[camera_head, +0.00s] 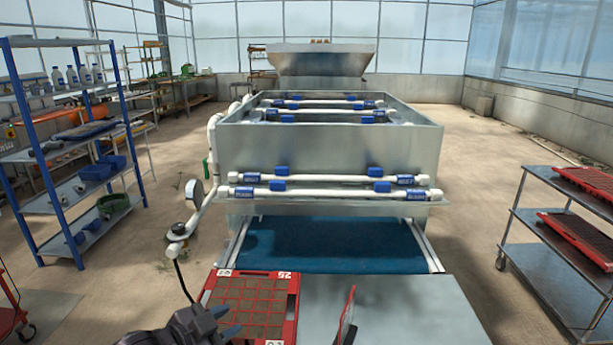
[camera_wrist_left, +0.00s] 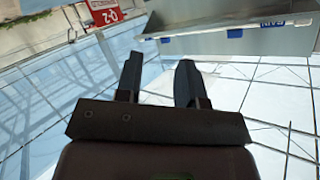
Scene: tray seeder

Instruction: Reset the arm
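My left gripper (camera_head: 232,320) is at the bottom of the head view, low over or beside the red seed tray (camera_head: 290,308). In the left wrist view the two dark fingers of the left gripper (camera_wrist_left: 160,65) stand apart with nothing between them, so it is open and empty. The tray, filled with brown cells, lies on the near end of the seeder, left of the bare metal plate (camera_head: 400,310). A red corner with a white label (camera_wrist_left: 103,14) shows at the top of the wrist view.
The seeder's metal housing (camera_head: 320,150) with white pipes stands ahead over a blue belt (camera_head: 330,245). A blue shelf rack (camera_head: 45,180) is at left, a cart (camera_head: 550,270) with red trays at right.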

